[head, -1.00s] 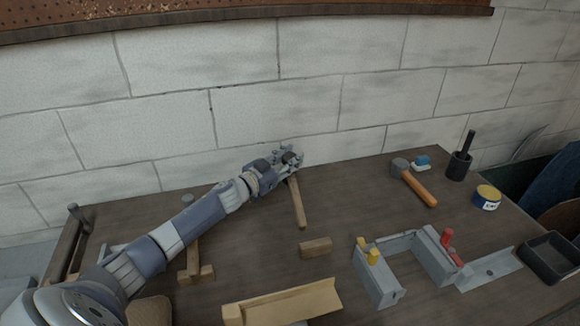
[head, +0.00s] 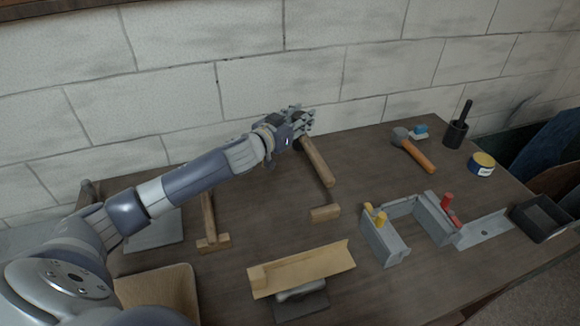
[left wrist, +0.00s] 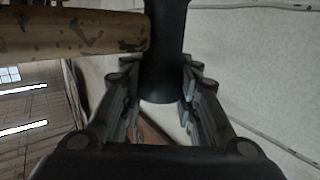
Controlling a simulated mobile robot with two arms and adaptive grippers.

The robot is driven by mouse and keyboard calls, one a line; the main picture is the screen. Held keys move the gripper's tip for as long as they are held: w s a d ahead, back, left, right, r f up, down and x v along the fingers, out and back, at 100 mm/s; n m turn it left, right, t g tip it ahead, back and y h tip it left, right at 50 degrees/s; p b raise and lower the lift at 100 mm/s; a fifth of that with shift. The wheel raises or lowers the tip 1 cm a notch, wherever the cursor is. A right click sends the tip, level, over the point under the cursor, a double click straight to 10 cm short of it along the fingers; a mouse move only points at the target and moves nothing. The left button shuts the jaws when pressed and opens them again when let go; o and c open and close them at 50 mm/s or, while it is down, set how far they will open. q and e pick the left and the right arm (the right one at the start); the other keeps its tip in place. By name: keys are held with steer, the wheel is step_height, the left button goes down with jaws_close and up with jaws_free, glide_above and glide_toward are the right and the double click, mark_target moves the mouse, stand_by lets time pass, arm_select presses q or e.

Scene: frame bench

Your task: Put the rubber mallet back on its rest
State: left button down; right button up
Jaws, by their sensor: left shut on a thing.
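My left gripper (head: 303,122) is shut on the rubber mallet and holds it by its black head, near the back wall. The mallet's wooden handle (head: 318,163) slants down to the right above the bench. In the left wrist view the black head (left wrist: 164,55) sits between the finger pads (left wrist: 160,100), and the worn wooden handle (left wrist: 70,33) runs out to the left. In the head view the fingers mostly hide the head. I cannot tell for sure which thing is the rest. My right gripper is not in view.
A hammer with an orange handle (head: 416,153), a black pot (head: 455,134) and a tin (head: 482,165) stand right. Small wooden block (head: 325,213), wooden T-shaped piece (head: 212,243), wooden trough (head: 305,272) and grey metal frame (head: 383,243) lie nearer. Bench between handle and T-shaped piece is clear.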

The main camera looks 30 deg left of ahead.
mark_target(297, 151)
arm_select(q)
steer(key=f, duration=0.6)
steer(key=shift+w+d, duration=0.25)
steer(key=shift+d, duration=0.1)
steer(key=shift+f, duration=0.25)
step_height(297, 151, down, 3)
steer(key=shift+s+f, duration=0.1)
steer(key=shift+s, duration=0.05)
steer(key=shift+f, duration=0.2)
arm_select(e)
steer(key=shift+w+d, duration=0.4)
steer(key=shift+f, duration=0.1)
arm_select(q)
steer(key=shift+f, duration=0.15)
steer(key=c, duration=1.3)
jaws_free()
steer(key=shift+o, duration=0.4)
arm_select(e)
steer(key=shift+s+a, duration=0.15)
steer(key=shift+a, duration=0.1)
